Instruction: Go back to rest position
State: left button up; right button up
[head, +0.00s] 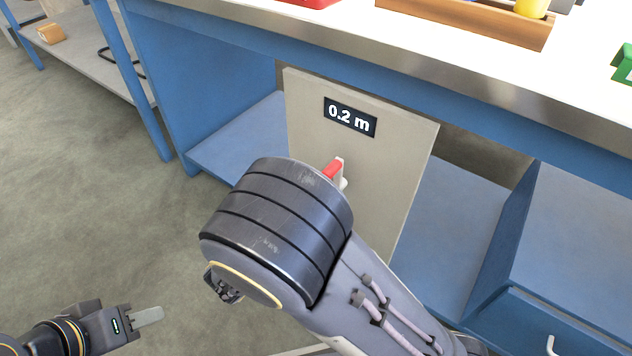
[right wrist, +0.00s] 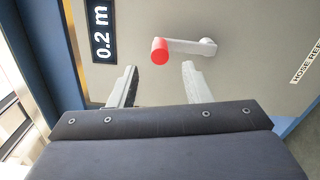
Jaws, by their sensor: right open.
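A beige panel (head: 385,170) labelled "0.2 m" (head: 350,117) stands under the workbench. A white lever with a red tip (head: 333,168) sticks out of its face, partly hidden by my right arm in the head view. In the right wrist view the red tip (right wrist: 160,50) and white lever arm (right wrist: 195,46) lie just beyond my right gripper (right wrist: 160,82). That gripper is open, with nothing between its fingers, and is hidden in the head view. My left gripper (head: 148,316) is at the lower left over the floor, away from the panel; its finger gap cannot be made out.
The workbench (head: 330,28) has a wooden tray (head: 460,20) and a green item (head: 622,65) on top. A blue drawer unit (head: 575,230) stands to the right. A low shelf (head: 85,70) stands at the left. The grey floor (head: 90,190) is open between.

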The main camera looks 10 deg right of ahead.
dwell(0.5)
jog(key=s+d+f+m+g+y, duration=0.1)
jog(key=s+d+f+m+g, duration=0.2)
jog(key=d+g, duration=0.5)
jog(key=s+d+m+g+y, duration=0.4)
jog(key=s+d+m+y, duration=0.15)
jog(key=s+y, duration=0.65)
jog(key=s+a+r+m+t+y+p, duration=0.1)
jog(key=s+r+t+y+p, duration=0.1)
jog(key=r+p, duration=1.7)
jog(key=s+a+r+m+t+y+p, duration=0.1)
jog(key=r+t+p, duration=0.3)
jog(key=r+p, duration=1.5)
notch_tip(320, 180, up, 6)
jog(key=shift+s+f+m+y, duration=0.15)
jog(key=shift+s+m+y, duration=0.45)
jog(key=shift+m+y, duration=0.2)
